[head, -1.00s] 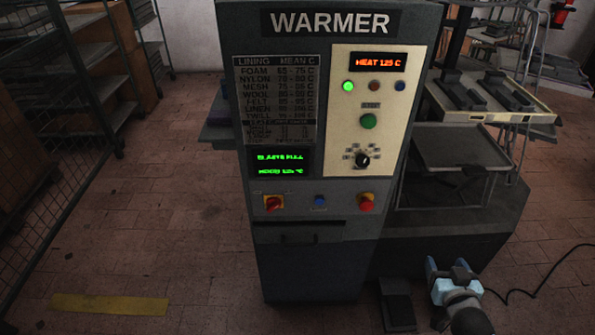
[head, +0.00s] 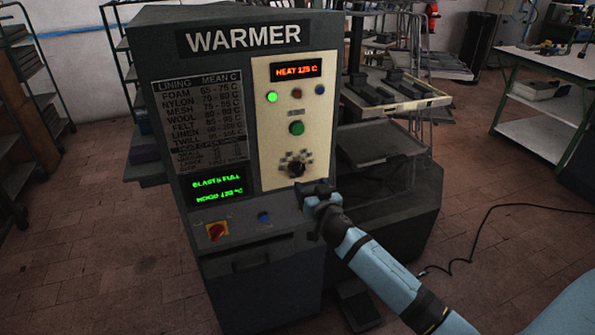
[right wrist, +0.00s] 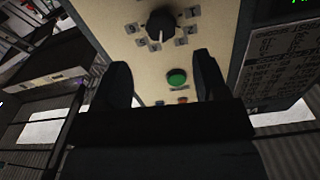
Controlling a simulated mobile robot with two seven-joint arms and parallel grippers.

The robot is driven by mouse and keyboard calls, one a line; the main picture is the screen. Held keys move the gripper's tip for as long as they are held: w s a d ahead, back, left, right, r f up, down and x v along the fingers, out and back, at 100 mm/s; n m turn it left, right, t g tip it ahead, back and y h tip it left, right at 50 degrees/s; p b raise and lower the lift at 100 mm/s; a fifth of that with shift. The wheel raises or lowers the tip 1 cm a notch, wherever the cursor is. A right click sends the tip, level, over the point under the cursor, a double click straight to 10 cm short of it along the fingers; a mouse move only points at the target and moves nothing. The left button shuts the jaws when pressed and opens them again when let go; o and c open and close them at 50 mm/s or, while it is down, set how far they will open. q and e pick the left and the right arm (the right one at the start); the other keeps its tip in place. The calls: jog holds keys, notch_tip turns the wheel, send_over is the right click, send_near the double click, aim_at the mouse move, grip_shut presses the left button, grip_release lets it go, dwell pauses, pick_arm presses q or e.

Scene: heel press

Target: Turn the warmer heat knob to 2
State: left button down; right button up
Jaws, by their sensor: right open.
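The warmer (head: 225,165) is a dark grey cabinet with a cream control panel. Its black heat knob (head: 296,168) sits low on that panel, ringed by small labels too small to read. The knob also shows in the right wrist view (right wrist: 161,24), upside down, just beyond the fingers. My right gripper (head: 314,188) is in front of the panel, just below and right of the knob. In the right wrist view its two fingers (right wrist: 165,80) are apart with nothing between them. My left gripper is not in view.
A green button (head: 296,128) is above the knob. A red-orange switch (head: 217,231) and a blue button (head: 263,217) are on the lower ledge. A rack with trays (head: 395,95) stands right of the warmer. A cable (head: 470,245) lies on the floor.

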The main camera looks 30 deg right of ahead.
aim_at(300, 170)
jog(key=x, duration=0.8)
jog(key=shift+w+a, duration=0.1)
jog(key=shift+w, duration=0.05)
jog(key=c, duration=0.9)
